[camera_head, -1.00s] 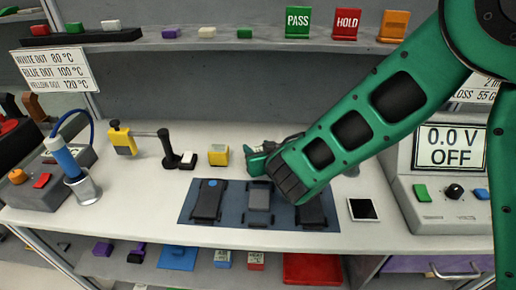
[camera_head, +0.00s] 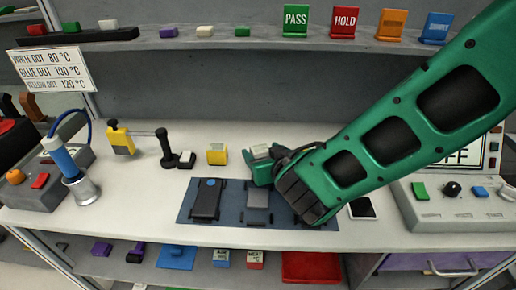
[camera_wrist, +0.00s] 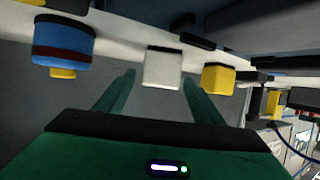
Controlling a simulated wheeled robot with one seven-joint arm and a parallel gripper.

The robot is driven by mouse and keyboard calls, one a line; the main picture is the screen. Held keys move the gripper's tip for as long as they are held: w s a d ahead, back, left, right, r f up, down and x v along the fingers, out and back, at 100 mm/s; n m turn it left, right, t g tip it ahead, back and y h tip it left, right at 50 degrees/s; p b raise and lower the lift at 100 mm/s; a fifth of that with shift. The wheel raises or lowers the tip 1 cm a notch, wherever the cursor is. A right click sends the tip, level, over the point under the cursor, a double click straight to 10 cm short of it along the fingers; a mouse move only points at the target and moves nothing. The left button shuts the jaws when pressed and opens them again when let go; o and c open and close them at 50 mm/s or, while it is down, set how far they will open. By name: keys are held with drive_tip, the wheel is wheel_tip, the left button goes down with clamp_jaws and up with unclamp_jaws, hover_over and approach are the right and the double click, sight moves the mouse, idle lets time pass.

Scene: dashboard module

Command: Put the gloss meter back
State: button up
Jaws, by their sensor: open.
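Nothing in view is labelled as the gloss meter, so I cannot tell for certain which object it is. A small whitish block (camera_head: 260,150) stands on the bench behind the dark mat, by my gripper (camera_head: 262,163). In the wrist view the block (camera_wrist: 163,67) shows between and beyond the two green fingertips of my gripper (camera_wrist: 159,80). The fingers are apart, with no visible contact on the block. My arm hides the mat's right part.
A yellow block (camera_head: 217,155) stands left of my gripper. A blue and red cylinder (camera_wrist: 63,42) shows left in the wrist view. A black handle tool (camera_head: 167,149) and a metal cup (camera_head: 82,190) stand farther left. A shelf (camera_head: 270,42) runs behind; a console (camera_head: 440,205) sits right.

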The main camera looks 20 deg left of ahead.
sight(263, 152)
drive_tip(key=v, duration=0.6)
drive_tip(key=shift+r, duration=0.1)
drive_tip(key=shift+s, duration=0.1)
